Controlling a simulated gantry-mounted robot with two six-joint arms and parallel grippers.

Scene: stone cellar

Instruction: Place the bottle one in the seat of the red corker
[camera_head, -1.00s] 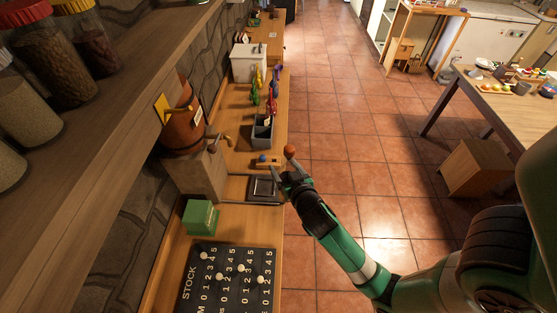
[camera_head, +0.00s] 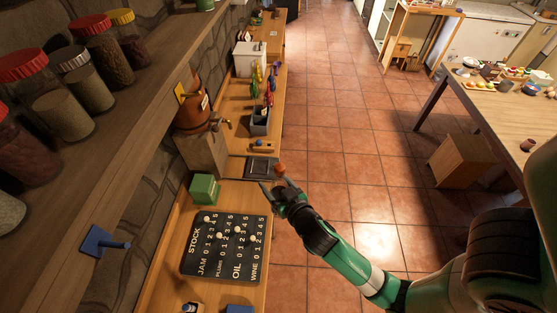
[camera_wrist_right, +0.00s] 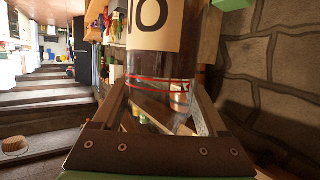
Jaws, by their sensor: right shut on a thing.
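My right gripper (camera_head: 272,187) is over the front edge of the wooden counter, beside a dark tray. It is shut on a dark glass bottle (camera_wrist_right: 160,62) with a beige label; the bottle fills the space between the fingers in the right wrist view, and only part of the label's lettering shows. In the head view a small red-brown top (camera_head: 280,169) shows at the gripper. A red upright thing (camera_head: 268,99), perhaps the red corker, stands farther along the counter behind a grey box; its seat cannot be made out. My left gripper is not in view.
The grey box (camera_head: 260,122), dark tray (camera_head: 262,168), green box (camera_head: 204,188) and black stock board (camera_head: 222,246) stand along the counter. A copper vessel with a tap (camera_head: 194,115) is at the wall. A shelf with jars overhangs on the left. The tiled floor is open.

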